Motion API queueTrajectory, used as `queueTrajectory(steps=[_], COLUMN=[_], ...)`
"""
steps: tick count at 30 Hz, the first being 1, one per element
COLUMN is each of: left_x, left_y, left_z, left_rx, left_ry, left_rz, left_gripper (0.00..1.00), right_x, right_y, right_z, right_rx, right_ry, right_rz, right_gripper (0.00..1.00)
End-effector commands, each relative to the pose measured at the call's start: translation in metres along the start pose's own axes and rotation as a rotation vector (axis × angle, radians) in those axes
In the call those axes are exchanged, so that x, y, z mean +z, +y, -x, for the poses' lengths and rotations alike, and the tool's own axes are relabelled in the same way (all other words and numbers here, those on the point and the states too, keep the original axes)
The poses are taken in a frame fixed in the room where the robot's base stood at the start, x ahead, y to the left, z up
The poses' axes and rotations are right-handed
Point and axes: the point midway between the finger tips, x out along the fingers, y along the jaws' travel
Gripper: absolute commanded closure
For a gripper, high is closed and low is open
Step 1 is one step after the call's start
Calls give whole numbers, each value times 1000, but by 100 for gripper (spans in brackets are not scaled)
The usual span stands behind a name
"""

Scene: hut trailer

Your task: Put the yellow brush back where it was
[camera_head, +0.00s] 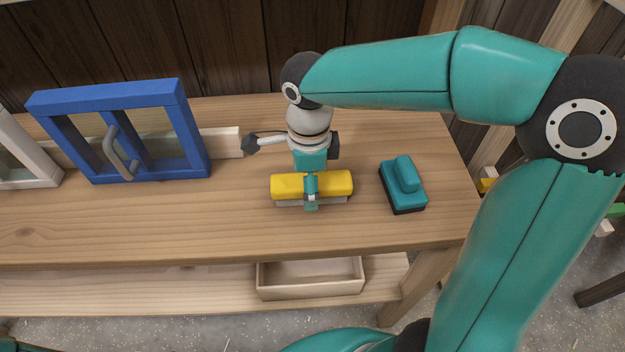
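The yellow brush (336,184) has a yellow top and a grey underside, and it is at the middle right of the wooden table, lying crosswise in the camera_head view. My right gripper (311,193) comes down from above on its middle. One finger lies against the near side of the brush, and the far finger is hidden. The gripper looks shut on the brush. The brush is at or just above the tabletop; I cannot tell which. My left gripper is not in view.
A teal brush (403,185) lies to the right on the table (130,225). A blue window frame (192,130) with a grey handle stands at the left, beside a white frame (30,170). An open wooden box (310,290) sits on the lower shelf. The table's front left is clear.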

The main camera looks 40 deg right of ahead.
Motion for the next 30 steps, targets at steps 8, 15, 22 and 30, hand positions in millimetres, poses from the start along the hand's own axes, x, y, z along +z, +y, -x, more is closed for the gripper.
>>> queueTrajectory(steps=[8, 15, 22, 30], left_x=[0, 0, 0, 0], left_y=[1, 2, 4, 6], left_z=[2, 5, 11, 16], left_rx=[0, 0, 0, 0], left_ry=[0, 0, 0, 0], left_rz=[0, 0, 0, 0], left_gripper=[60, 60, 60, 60], right_x=[0, 0, 0, 0], right_y=[0, -1, -1, 0], right_z=[2, 29, 77, 116], right_rx=[0, -4, -5, -2], right_ry=[0, -2, -4, -1], right_rz=[0, 0, -1, -1], right_gripper=[28, 28, 28, 28])
